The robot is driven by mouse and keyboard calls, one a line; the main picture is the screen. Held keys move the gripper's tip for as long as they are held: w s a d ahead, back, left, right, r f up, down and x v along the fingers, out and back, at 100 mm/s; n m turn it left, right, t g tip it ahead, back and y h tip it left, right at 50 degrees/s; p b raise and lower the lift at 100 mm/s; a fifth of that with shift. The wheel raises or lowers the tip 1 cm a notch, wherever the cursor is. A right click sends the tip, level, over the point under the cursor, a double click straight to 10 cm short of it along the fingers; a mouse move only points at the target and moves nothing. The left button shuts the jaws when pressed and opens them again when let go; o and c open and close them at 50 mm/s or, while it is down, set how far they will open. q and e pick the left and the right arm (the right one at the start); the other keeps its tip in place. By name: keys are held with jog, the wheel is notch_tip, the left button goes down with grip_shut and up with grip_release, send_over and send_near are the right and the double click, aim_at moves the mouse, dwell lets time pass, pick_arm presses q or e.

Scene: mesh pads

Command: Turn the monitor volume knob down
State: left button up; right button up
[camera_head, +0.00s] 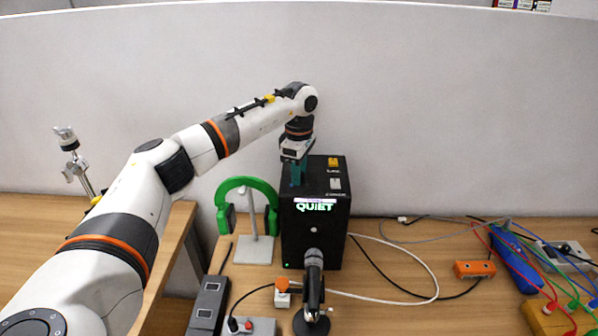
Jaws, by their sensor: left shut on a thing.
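The monitor (334,240) is a black box at the middle of the table. Its front display (315,206) shows "QUIET" in green letters. My left gripper (297,180) reaches down from above onto the left part of the box's top. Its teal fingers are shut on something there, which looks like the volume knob. The knob itself is hidden by the fingers, so I cannot tell its angle. My right gripper is not in view.
A yellow switch (333,162) and a white switch (335,184) sit on the box's top, right of the gripper. Green headphones on a stand (257,248) are close at left. A microphone (314,275) stands in front. Cables and an orange box (474,269) lie at right.

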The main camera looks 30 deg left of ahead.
pick_arm(q)
jog(key=n, duration=0.3)
jog(key=shift+n, duration=0.4)
jog(key=n, duration=0.3)
jog(key=shift+r+n, duration=0.1)
jog(key=shift+n, duration=0.2)
jog(key=n, duration=1.6)
jog(key=shift+n, duration=0.4)
jog(key=o, duration=1)
jog(key=shift+c, duration=0.2)
